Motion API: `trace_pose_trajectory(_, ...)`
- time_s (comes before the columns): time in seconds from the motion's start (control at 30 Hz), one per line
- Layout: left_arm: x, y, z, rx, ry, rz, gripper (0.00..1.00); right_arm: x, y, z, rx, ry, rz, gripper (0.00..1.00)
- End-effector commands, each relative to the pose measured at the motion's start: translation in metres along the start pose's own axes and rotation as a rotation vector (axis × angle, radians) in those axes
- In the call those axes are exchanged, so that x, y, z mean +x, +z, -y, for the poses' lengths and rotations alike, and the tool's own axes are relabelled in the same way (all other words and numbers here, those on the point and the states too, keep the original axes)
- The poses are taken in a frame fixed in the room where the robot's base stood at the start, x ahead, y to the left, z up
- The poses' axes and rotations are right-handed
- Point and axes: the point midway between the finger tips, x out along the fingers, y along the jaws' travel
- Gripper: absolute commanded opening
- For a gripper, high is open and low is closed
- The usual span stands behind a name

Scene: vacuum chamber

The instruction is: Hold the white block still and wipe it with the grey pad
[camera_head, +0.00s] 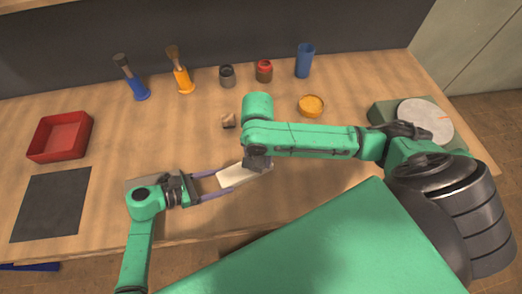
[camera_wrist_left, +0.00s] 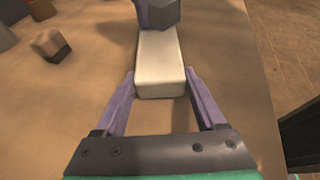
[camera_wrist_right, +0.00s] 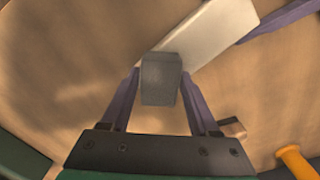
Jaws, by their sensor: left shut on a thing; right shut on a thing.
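The white block (camera_head: 233,178) lies on the table, long and flat; it also shows in the left wrist view (camera_wrist_left: 160,62) and the right wrist view (camera_wrist_right: 215,38). My left gripper (camera_wrist_left: 160,76) is shut on the block's near end, a finger along each side. My right gripper (camera_wrist_right: 160,78) is shut on the grey pad (camera_wrist_right: 160,86), a small grey piece between its fingertips. The pad is at the block's far end in the left wrist view (camera_wrist_left: 166,14). Whether it touches the block's top I cannot tell. My right arm partly hides that area in the head view.
A small brown cube (camera_head: 228,120) lies behind the block. A red tray (camera_head: 60,153) and dark mat (camera_head: 50,205) are at left. Brushes, jars, a blue cup (camera_head: 304,62) and a yellow dish (camera_head: 311,105) stand at the back. A round-plated device (camera_head: 425,118) is at right.

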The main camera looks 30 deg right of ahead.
Motion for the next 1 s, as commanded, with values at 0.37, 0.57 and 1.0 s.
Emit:
trace_pose_trajectory(0.37,0.0,0.0,-0.001,0.0,0.002,0.001,0.0,0.0,-0.023,0.026,0.0,-0.002,0.0,0.09)
trace_pose_trajectory(0.57,0.0,0.0,-0.001,0.0,0.002,0.001,0.0,-0.023,-0.024,0.027,-0.003,-0.002,-0.001,0.09)
trace_pose_trajectory(1.0,0.0,0.0,0.0,0.0,0.001,0.001,0.0,-0.063,-0.024,0.027,-0.003,-0.002,0.0,0.09)
